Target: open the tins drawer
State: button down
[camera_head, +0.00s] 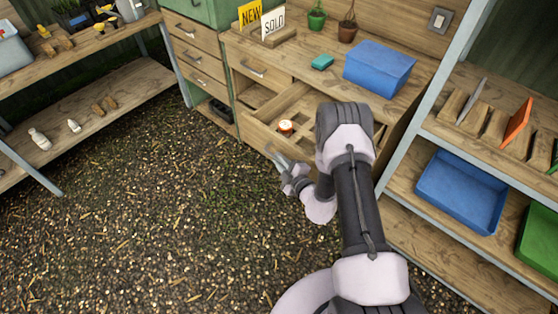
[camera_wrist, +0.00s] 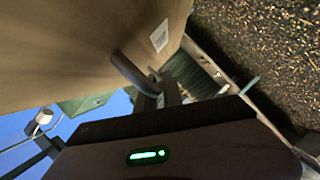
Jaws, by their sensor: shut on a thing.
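A wooden drawer (camera_head: 262,134) under the bench is pulled well out, and its inside shows divided compartments. An orange and white round tin (camera_head: 286,126) lies in it. My gripper (camera_head: 277,155) is at the drawer's front, low on its outer face. In the wrist view my gripper (camera_wrist: 157,86) is shut on the dark bar handle (camera_wrist: 130,70) of the drawer front (camera_wrist: 80,45), which carries a small white label (camera_wrist: 159,36). My arm hides the right part of the drawer in the head view.
A closed drawer with a handle (camera_head: 253,70) sits above at left. A shelf with a blue tray (camera_head: 461,192) stands at right. The gravel floor at left is clear.

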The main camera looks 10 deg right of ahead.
jog(key=shift+w, duration=0.1)
jog(key=c, duration=1.5)
grip_release()
jog(key=p+v, duration=0.3)
jog(key=v, duration=1.4)
jog(key=shift+r+p, duration=0.15)
jog(key=shift+p, duration=0.2)
jog(key=shift+d, duration=0.1)
